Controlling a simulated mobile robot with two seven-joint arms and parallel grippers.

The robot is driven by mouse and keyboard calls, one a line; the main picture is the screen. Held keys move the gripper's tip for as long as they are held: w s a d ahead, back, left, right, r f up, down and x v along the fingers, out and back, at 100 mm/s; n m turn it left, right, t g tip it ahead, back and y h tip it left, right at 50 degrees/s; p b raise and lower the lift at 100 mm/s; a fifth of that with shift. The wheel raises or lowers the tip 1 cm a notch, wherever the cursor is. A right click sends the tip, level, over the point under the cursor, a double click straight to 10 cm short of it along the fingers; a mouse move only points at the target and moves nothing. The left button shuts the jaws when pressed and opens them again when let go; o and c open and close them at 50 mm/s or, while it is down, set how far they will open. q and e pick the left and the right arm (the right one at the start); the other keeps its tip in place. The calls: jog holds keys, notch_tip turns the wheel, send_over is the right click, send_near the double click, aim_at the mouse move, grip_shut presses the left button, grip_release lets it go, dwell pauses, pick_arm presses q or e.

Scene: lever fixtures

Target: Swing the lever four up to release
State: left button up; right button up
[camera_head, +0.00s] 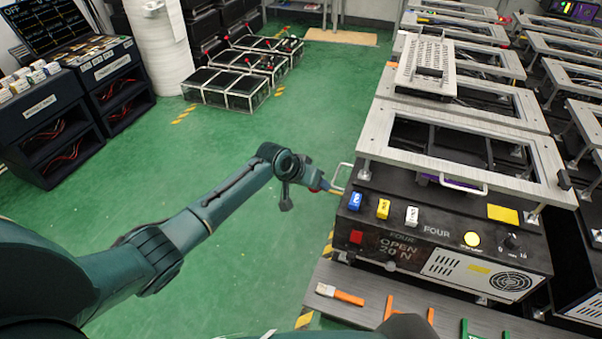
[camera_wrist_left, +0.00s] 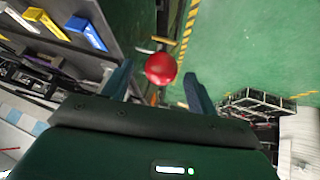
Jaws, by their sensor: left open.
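The fixture marked FOUR (camera_head: 437,232), with OPEN 20 N on its dark front, stands at the right in the head view. A lever with a red ball knob (camera_wrist_left: 161,68) shows in the left wrist view. In the head view its pale rod (camera_head: 335,192) shows by the fixture's left side, and the knob is largely hidden by my gripper. My left gripper (camera_head: 316,183) is at the lever's end. Its open fingers stand on either side of the knob in the left wrist view, with gaps visible; contact cannot be told.
Blue (camera_head: 355,201), yellow (camera_head: 383,208) and white (camera_head: 412,215) tabs stand on the fixture's front edge. A metal handle (camera_head: 341,178) is close to the lever. An orange-handled tool (camera_head: 347,297) lies on the grey shelf below. Green floor is clear to the left.

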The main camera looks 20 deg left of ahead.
pick_arm(q)
jog(key=v, duration=1.2)
jog(key=shift+r+p, duration=0.15)
jog(key=shift+p, duration=0.25)
jog(key=shift+a, duration=0.1)
jog(key=s+d+f+t, duration=0.1)
jog(key=s+d+f, duration=0.4)
jog(key=s+f, duration=0.45)
jog(key=s+f+m+t, duration=0.1)
jog(key=s+f, duration=0.3)
jog(key=s, duration=1.2)
jog(key=shift+d+t, duration=0.2)
jog(key=shift+t, duration=0.6)
